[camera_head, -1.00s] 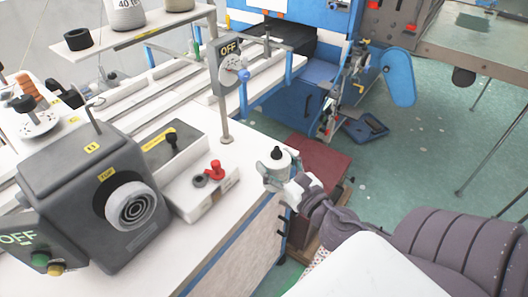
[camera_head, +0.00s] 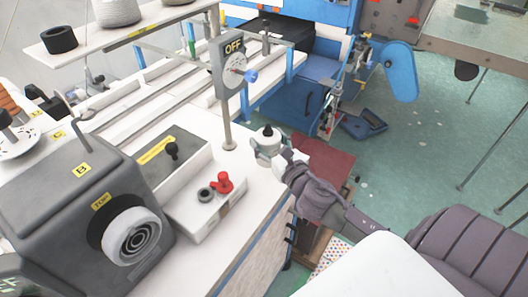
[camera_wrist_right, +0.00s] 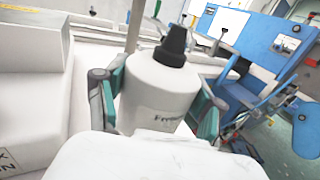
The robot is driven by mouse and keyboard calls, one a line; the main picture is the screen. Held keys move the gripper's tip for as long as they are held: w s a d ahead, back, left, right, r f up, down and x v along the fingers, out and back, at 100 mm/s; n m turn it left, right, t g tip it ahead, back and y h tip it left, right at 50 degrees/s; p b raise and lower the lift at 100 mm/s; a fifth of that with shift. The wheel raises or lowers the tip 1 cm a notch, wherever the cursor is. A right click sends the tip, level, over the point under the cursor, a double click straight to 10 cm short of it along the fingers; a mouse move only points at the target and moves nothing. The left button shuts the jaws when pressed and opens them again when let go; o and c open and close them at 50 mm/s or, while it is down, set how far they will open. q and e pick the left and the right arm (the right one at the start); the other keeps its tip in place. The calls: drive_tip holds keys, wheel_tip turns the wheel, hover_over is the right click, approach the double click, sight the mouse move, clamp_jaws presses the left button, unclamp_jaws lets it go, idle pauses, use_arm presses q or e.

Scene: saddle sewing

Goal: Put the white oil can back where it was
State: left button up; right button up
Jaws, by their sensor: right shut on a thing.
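The white oil can (camera_head: 268,146) with a black cap is at the right edge of the white sewing table (camera_head: 262,192). My right gripper (camera_head: 268,150) is shut around it, and the can stands upright between the fingers. In the right wrist view the can (camera_wrist_right: 158,92) shows lettering on its front, with a finger of the gripper (camera_wrist_right: 158,100) on each side. I cannot tell whether the can's base touches the table.
A white box with a red knob (camera_head: 222,183) lies left of the can. A post with an OFF dial (camera_head: 232,72) stands just behind it. The dark grey machine head (camera_head: 80,205) fills the left. Open floor (camera_head: 430,150) lies to the right.

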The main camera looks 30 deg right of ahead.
drive_tip(key=shift+w+a+f, duration=0.35)
drive_tip(key=shift+f, duration=0.05)
wheel_tip(320, 180, down, 4)
drive_tip(key=shift+r+b, duration=0.25)
drive_tip(key=shift+b, duration=0.45)
use_arm(q)
drive_tip(key=shift+w+f, duration=0.5)
drive_tip(key=shift+f, duration=0.15)
use_arm(e)
drive_tip(key=shift+f, duration=0.1)
drive_tip(key=shift+f, duration=0.2)
drive_tip(key=o, duration=1.4)
use_arm(q)
drive_tip(key=shift+s+f, duration=0.1)
drive_tip(key=shift+s, duration=0.05)
use_arm(e)
drive_tip(key=shift+r, duration=0.15)
